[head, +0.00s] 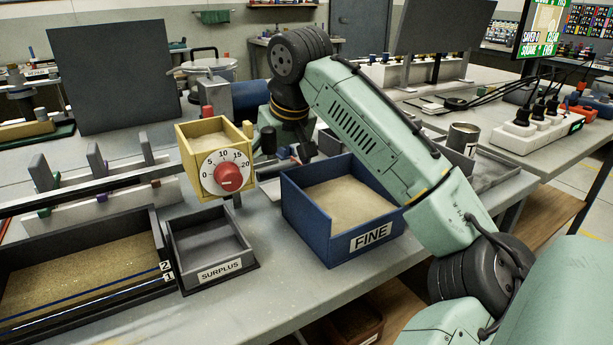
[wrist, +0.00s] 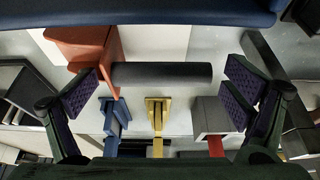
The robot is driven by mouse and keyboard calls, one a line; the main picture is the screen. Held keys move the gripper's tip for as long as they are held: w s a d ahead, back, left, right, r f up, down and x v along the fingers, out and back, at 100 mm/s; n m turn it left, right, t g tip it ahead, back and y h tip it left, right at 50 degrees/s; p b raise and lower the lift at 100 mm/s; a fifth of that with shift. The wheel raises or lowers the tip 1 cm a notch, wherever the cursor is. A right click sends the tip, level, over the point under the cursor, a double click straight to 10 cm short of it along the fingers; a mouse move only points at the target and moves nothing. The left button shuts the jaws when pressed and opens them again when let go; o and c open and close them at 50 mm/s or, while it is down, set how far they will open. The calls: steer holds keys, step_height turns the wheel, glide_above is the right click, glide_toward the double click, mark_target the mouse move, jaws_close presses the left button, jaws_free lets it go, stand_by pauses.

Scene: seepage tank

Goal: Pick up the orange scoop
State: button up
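The orange scoop (wrist: 82,45) shows in the upper left of the wrist view, lying on the grey bench. A dark cylinder (wrist: 160,74), seemingly its handle, runs sideways from it between my fingers. My gripper (wrist: 160,92) is open, with a purple-padded finger on each side and nothing pinched; I see gaps between the pads and the dark cylinder. In the head view my arm reaches over the bench, and its end, behind the blue FINE bin (head: 308,223), is partly hidden. The scoop is not clear there.
The wrist view shows a blue piece (wrist: 118,113), a yellow piece (wrist: 157,108) and a grey block (wrist: 212,113) close below the cylinder. In the head view, a yellow box with a dial (head: 226,174), the SURPLUS tray (head: 245,264) and a metal can (head: 462,138) stand near.

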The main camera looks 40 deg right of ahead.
steer(key=c, duration=1.4)
